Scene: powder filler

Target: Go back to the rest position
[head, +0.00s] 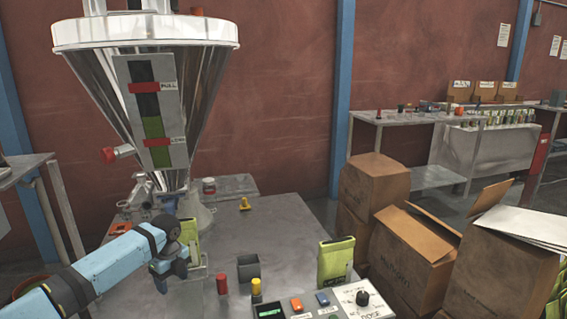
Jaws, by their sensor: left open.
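My left arm comes in from the lower left, and its left gripper (172,275) is open near the left side of the metal table (290,235). A yellow-green bag (190,233) stands just behind and right of it, below the big steel hopper (200,75). The arm and gripper hide part of this bag, and I cannot tell whether they touch. A second yellow-green bag (336,262) stands upright near the table's right edge. My right gripper is not in view.
A dark square cup (248,268), a red cylinder (221,284), a yellow one (257,288) and a control panel (355,299) occupy the table's front. Cardboard boxes (410,255) stand close on the right. The table's middle is mostly clear.

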